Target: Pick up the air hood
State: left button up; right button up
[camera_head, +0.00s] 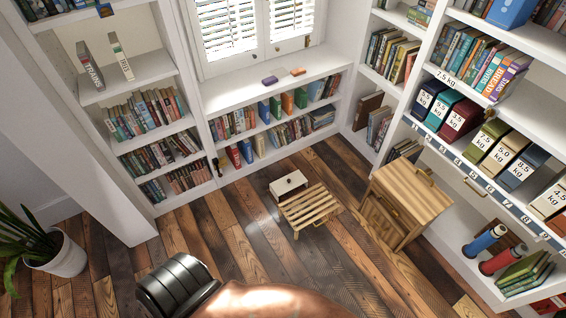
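I cannot tell with certainty which thing is the air hood. A dark, glossy, ribbed rounded object (178,288) is at the bottom edge, left of centre. A smooth copper-coloured surface (265,301) adjoins it in the picture and is cut off by the frame; I cannot tell whether they are one thing. A small white box with a dark knob (288,186) is on the floor behind a low slatted wooden stool (310,207). Neither of my grippers shows in the head view.
A wooden cabinet (407,196) stands on the plank floor (225,237) at right of centre. White bookshelves line the left, back and right, with weight-labelled boxes (464,118) at right. A potted plant (66,257) stands far left. The floor between plant and stool is mostly clear.

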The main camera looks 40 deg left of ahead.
aim_at(292, 182)
jog(key=u, duration=0.75)
jog(key=i, duration=1.2)
jog(key=u, duration=1.6)
jog(key=i, duration=0.7)
jog(key=u, duration=0.3)
